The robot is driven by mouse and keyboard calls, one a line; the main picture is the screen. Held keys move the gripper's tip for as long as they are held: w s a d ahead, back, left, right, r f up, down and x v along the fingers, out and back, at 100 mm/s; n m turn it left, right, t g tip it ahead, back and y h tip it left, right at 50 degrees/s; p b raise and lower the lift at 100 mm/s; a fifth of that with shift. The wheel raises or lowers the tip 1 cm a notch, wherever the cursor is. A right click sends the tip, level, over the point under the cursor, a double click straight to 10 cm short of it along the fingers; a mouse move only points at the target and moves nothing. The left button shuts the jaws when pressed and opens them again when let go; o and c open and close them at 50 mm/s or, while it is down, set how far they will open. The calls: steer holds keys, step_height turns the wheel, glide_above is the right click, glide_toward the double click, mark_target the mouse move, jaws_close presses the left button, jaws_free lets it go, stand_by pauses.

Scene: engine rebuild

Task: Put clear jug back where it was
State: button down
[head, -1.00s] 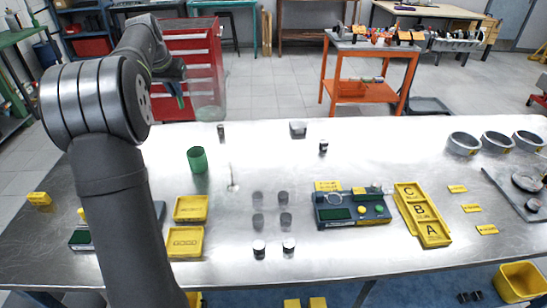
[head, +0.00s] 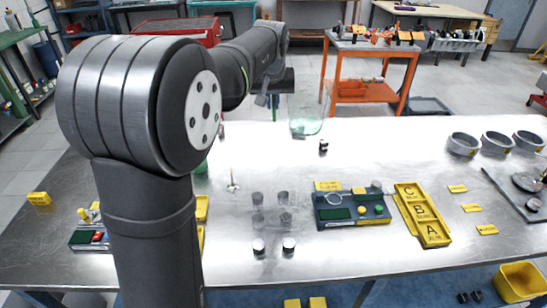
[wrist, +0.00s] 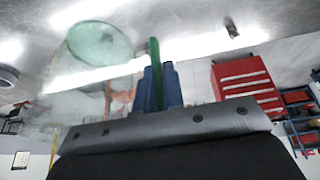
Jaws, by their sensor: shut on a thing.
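The clear jug (head: 308,112) has see-through walls and a greenish bottom. In the head view it is near the far edge of the table. My gripper (head: 276,103) is at its left side. In the wrist view the blue fingers of my gripper (wrist: 158,85) are shut on the jug's green handle. The jug's clear body (wrist: 92,75) is to the left of the fingers there. I cannot tell whether its bottom touches the table.
A small dark canister (head: 323,146) stands close below the jug on the metal table (head: 420,145). My arm mostly hides a green cup (head: 202,167). Several small cylinders stand mid-table, with a device (head: 350,208) and a yellow lettered tray (head: 423,214) to their right.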

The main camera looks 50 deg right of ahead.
mark_target(274, 118)
step_height(274, 118, down, 5)
steer(key=shift+s+r, duration=0.1)
steer(key=shift+s, duration=0.05)
steer(key=w+a+f, duration=0.1)
steer(key=w+f, duration=1)
steer(key=shift+w+a, duration=0.2)
steer(key=shift+a, duration=0.1)
steer(key=shift+f, duration=0.15)
steer(key=c, duration=1.9)
jaws_free()
steer(key=shift+f, duration=0.1)
steer(key=shift+c, duration=0.2)
steer(key=o, duration=0.4)
